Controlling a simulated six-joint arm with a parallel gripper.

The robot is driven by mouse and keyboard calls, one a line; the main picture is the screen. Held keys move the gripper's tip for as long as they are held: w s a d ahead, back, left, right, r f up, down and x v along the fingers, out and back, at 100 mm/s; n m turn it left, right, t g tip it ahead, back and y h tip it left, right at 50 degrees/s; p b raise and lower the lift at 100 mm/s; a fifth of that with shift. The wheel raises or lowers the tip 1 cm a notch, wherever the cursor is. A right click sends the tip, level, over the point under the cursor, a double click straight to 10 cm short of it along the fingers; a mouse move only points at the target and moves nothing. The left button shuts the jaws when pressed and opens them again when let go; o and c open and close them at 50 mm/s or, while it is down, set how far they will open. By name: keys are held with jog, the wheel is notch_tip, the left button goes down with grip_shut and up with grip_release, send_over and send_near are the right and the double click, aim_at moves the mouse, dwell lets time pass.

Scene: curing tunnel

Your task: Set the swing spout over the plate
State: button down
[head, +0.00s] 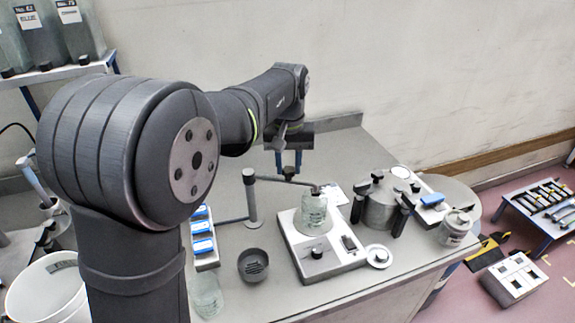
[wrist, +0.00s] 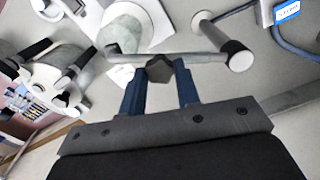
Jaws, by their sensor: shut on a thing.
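The swing spout (head: 268,179) is a thin grey arm on an upright post (head: 251,200). Its free end lies at the top of a clear glass jar (head: 313,213), which stands on the plate of a white bench unit (head: 335,262). My gripper (head: 288,168) is shut on the spout's dark knob, partway along the arm. In the wrist view the two blue fingers (wrist: 159,78) stand on either side of the knob (wrist: 159,68), with the spout arm (wrist: 190,60) passing just beyond. Whether the tip is exactly centred over the plate is hard to tell.
A lidded grey pot (head: 380,203) with dark clamps stands right of the unit. A dark bowl (head: 253,265), a tray with blue-labelled items (head: 203,240) and another glass jar (head: 207,296) are in front left. A small white disc (head: 379,256) lies near the unit's right side.

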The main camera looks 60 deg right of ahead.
jog(key=shift+d+r, duration=0.1)
jog(key=c, duration=1.1)
grip_release()
notch_tip(320, 180, up, 17)
jog(key=shift+r, duration=0.15)
notch_tip(320, 180, down, 18)
jog(key=shift+r, duration=0.25)
dwell(0.3)
